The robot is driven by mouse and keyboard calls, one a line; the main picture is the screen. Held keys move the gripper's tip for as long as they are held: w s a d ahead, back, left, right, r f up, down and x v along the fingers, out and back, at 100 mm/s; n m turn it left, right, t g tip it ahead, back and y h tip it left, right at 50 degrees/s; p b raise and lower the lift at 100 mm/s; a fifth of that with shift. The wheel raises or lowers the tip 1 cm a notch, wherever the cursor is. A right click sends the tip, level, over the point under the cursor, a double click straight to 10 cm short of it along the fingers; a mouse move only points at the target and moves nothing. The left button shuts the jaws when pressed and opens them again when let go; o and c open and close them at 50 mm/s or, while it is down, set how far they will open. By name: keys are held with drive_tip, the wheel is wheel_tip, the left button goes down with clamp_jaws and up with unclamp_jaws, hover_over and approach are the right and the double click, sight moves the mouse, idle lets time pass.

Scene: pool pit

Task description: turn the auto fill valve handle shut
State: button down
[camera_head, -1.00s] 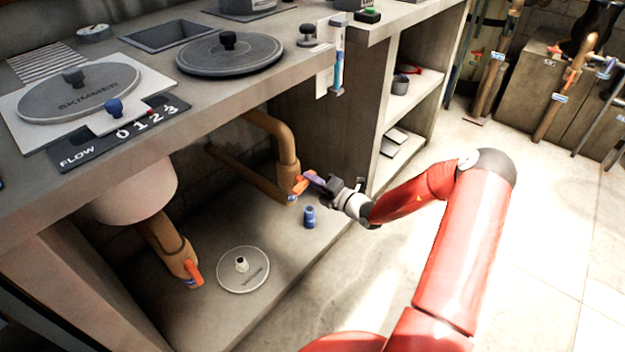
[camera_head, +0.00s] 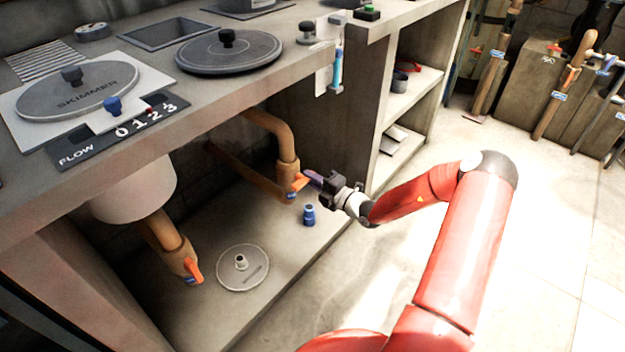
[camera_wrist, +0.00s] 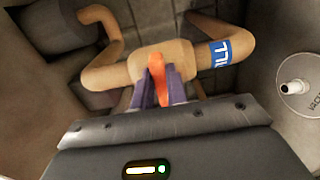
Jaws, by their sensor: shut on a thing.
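The fill valve is on a tan pipe (camera_head: 289,166) under the counter, and its orange handle (camera_head: 300,183) shows at the pipe's lower end. In the wrist view the orange handle (camera_wrist: 158,80) stands between the two purple fingers of my gripper (camera_wrist: 160,88). A blue label ending in "ILL" (camera_wrist: 231,51) wraps the pipe just right of the valve. In the head view my gripper (camera_head: 313,180) reaches the handle from the right. The fingers are shut on the handle and hide part of it.
A blue bottle-like thing (camera_head: 309,215) and a round white lid (camera_head: 243,268) are on the cabinet floor nearby. Another orange-handled valve (camera_head: 193,271) is at the left. The counter edge (camera_head: 200,128) overhangs the space; a shelf unit (camera_head: 404,105) stands right.

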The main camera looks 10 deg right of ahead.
drive_tip(key=c, duration=1.6)
unclamp_jaws()
drive_tip(key=shift+s+a+f, duration=0.25)
drive_tip(key=shift+o, duration=1.1)
drive_tip(key=shift+w+r, duration=0.1)
drive_tip(key=shift+r, duration=0.05)
drive_tip(key=shift+d, duration=0.1)
drive_tip(key=v, duration=0.7)
drive_tip(key=shift+s+d, duration=0.2)
drive_tip(key=shift+s, duration=0.1)
drive_tip(key=shift+o, duration=0.4)
